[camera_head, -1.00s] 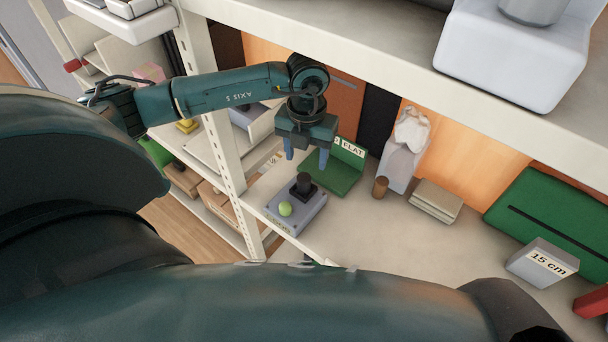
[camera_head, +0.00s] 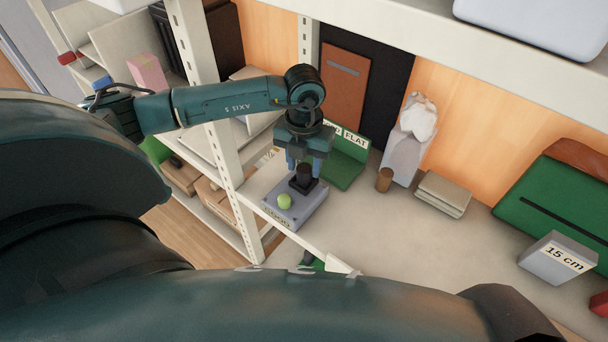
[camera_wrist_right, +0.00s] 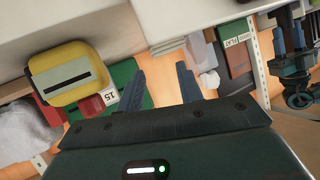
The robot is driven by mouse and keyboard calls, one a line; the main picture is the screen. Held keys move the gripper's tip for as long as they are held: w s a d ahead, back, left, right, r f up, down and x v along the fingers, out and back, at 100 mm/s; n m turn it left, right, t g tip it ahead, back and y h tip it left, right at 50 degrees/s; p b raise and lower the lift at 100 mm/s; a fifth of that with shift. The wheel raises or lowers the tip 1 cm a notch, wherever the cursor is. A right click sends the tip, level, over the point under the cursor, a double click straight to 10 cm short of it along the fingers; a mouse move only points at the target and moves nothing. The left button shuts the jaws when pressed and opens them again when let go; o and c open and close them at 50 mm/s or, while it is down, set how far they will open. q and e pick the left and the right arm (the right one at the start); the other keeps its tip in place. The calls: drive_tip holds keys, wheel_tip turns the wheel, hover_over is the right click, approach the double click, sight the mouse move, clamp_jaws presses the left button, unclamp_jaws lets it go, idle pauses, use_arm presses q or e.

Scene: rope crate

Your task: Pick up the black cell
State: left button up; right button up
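The black cell (camera_head: 304,173), a short dark upright cylinder, stands on a dark square base on a grey box (camera_head: 290,215) in the head view. My left gripper (camera_head: 304,166) is directly above it, pointing down, with its blue fingers apart on either side of the cell's upper part. I cannot tell whether the fingers touch it. My right gripper (camera_wrist_right: 160,78) is open and empty in the right wrist view, away from the cell, which I cannot make out there.
A green ball (camera_head: 284,201) sits on the grey box, close to the cell. A green angled stand (camera_head: 343,170) is just behind. A brown cylinder (camera_head: 384,180) and stacked beige slabs (camera_head: 443,194) are to the right. A white shelf post (camera_head: 222,150) rises at the left. Shelf boards run overhead.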

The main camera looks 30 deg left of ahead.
sight(304, 167)
use_arm(q)
clamp_jaws()
use_arm(e)
drive_tip(key=shift+w, duration=0.15)
use_arm(q)
drive_tip(key=shift+r, duration=0.1)
